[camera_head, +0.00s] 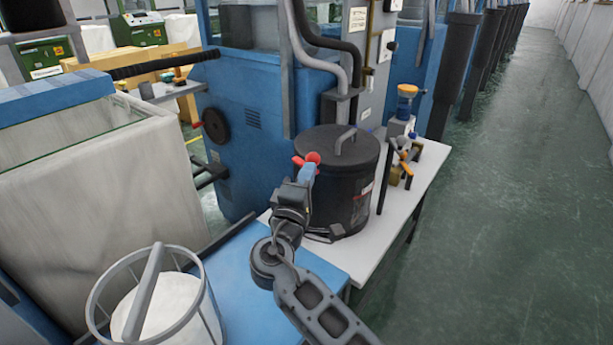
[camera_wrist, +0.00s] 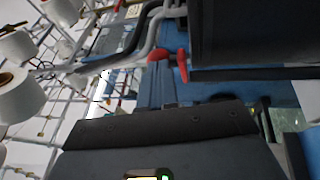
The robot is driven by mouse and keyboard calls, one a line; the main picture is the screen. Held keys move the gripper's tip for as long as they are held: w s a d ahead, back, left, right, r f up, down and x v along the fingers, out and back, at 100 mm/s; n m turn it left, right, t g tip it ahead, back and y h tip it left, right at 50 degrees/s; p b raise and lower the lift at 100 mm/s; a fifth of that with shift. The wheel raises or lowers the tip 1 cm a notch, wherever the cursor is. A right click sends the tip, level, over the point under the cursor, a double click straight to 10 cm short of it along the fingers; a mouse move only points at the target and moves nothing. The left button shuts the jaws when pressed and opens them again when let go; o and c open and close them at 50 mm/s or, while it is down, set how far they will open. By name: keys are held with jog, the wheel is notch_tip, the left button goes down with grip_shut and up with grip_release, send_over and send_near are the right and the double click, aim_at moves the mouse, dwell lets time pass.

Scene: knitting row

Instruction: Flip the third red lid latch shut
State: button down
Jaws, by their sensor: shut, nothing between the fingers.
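A black drum-shaped pot (camera_head: 361,205) with a dark lid (camera_head: 330,143) and a grey loop handle stands on a white table. Two red pieces, likely lid latches, show at its near left rim: one (camera_head: 313,157) stands up just beyond my gripper, the other (camera_head: 298,161) sticks out left. In the wrist view two red pieces (camera_wrist: 182,66) (camera_wrist: 161,56) show beside a large dark body, probably the pot. My gripper (camera_head: 308,173) is shut and empty, at the pot's left side close to the red pieces; I cannot tell whether it touches them. Other latches are hidden.
The white table (camera_head: 404,200) also holds a small device with a yellow-and-blue top (camera_head: 407,92) and an orange-and-black tool (camera_head: 404,160), right of the pot. Blue machine housing (camera_head: 245,125) stands behind. The right aisle is clear.

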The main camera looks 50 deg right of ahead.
aim_at(336, 163)
jog(key=d+n+t+y+p, duration=0.2)
jog(key=d+n+t+y, duration=0.1)
jog(key=d+n+t+y+p, duration=0.2)
jog(key=d+n+t+y, duration=0.1)
jog(key=t+y, duration=0.1)
jog(key=d+n+t+y+p, duration=0.3)
jog(key=d+t+y, duration=0.1)
jog(key=shift+s+r, duration=0.15)
jog(key=shift+s, duration=0.1)
jog(key=shift+w+d, duration=0.4)
jog(key=shift+d, duration=0.25)
dwell(0.6)
jog(key=shift+f, duration=0.2)
